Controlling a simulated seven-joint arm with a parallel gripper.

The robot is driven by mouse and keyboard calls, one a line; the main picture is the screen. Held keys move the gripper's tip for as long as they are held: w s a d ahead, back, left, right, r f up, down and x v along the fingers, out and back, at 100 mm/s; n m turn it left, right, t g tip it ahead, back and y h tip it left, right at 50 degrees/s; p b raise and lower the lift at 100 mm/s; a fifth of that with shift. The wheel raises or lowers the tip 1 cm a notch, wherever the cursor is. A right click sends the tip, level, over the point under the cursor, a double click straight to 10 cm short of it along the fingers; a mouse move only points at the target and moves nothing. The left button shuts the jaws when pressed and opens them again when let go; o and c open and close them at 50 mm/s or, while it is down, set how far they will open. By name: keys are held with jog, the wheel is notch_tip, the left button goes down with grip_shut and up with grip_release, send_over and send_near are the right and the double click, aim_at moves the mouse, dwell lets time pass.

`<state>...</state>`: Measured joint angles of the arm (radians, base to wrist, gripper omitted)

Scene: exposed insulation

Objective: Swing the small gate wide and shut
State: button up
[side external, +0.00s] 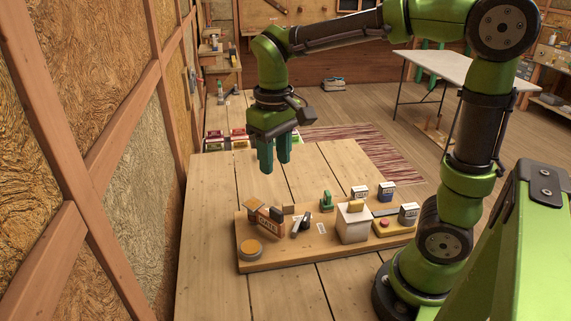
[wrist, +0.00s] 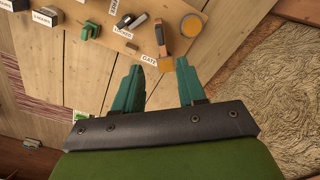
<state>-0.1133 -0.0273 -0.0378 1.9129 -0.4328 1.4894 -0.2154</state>
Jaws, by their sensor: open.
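The small gate (side external: 269,220) is a reddish-brown panel with a white GATE label, standing near the left end of a wooden board (side external: 290,259). In the wrist view the gate (wrist: 164,38) shows beyond my fingertips, beside its label. My gripper (side external: 274,162) hangs above the table behind the board, fingers pointing down, apart from the gate. In the wrist view its two green fingers (wrist: 160,80) are spread with nothing between them. I cannot tell how far the gate is swung.
An orange-topped disc (side external: 250,248) lies at the board's front left corner. A dark lever (side external: 303,222), a green piece (side external: 326,201) and a pale box (side external: 354,222) stand right of the gate. Coloured items (side external: 225,138) lie at the table's far edge. The planks under my gripper are clear.

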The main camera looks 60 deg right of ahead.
aim_at(275, 209)
notch_tip(275, 209, up, 4)
jog(key=shift+f, duration=0.2)
jog(key=w+d+f+g, duration=0.2)
jog(key=w+f+g, duration=0.15)
jog(key=w, duration=0.35)
jog(key=shift+g+y, duration=0.3)
jog(key=shift+g, duration=0.15)
jog(key=x, duration=1)
jog(key=a+x, duration=0.1)
jog(key=x, duration=0.4)
jog(key=shift+s+r, duration=0.15)
jog(key=shift+s, duration=0.25)
grip_shut()
